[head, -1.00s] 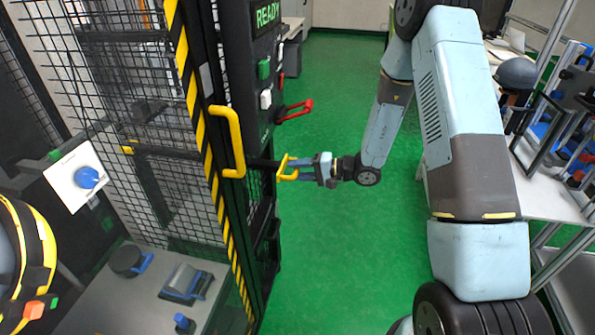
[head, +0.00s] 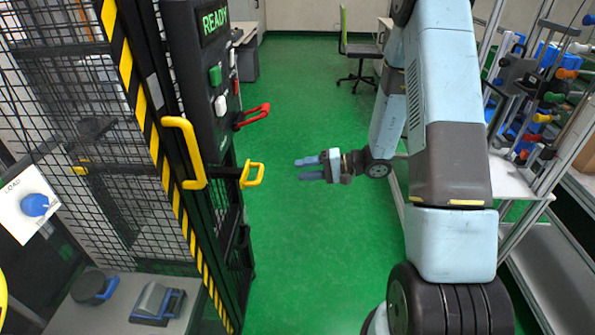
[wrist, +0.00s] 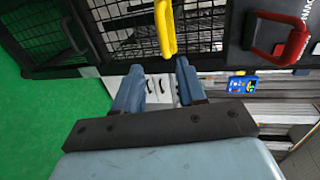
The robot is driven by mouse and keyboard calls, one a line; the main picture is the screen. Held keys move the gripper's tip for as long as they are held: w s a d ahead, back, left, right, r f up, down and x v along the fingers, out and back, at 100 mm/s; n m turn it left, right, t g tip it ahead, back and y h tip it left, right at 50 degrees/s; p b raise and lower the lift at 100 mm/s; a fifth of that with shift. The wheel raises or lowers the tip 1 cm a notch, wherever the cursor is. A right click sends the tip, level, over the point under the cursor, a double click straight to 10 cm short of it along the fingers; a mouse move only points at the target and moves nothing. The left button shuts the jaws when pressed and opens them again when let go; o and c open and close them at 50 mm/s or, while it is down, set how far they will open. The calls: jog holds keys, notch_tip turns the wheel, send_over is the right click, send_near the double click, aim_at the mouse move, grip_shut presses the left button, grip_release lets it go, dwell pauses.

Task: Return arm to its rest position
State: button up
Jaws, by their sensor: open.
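My gripper (head: 308,168) is open and empty, held in the air above the green floor. Its blue-grey fingers point left toward the drop tower cage and also show in the wrist view (wrist: 158,88). A yellow handle (head: 253,174) sticks out from the tower's side, a clear gap left of the fingertips. In the wrist view the yellow handle (wrist: 165,30) is ahead, just beyond the fingers, and does not sit between them. My arm is bent, with its large upper links on the right.
A tall yellow handle (head: 190,152) is on the striped cage door. A red handle (head: 254,115) juts from the black panel reading READY (head: 213,20). A rack with several colored tools (head: 540,85) stands at right. A chair (head: 357,50) stands at the back. The green floor between is clear.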

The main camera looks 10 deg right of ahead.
dwell(0.4)
jog(key=s+r+n+g+h, duration=0.4)
jog(key=s+r+g+h, duration=0.15)
jog(key=s+r, duration=0.9)
jog(key=s+d+r+m+t+h, duration=0.1)
jog(key=s+d+r+t+h, duration=0.7)
jog(key=r, duration=0.7)
jog(key=s+d+h, duration=0.2)
jog(key=s+d, duration=0.1)
jog(key=d, duration=0.1)
jog(key=shift+s+r+m, duration=0.2)
jog(key=shift+s+m, duration=0.2)
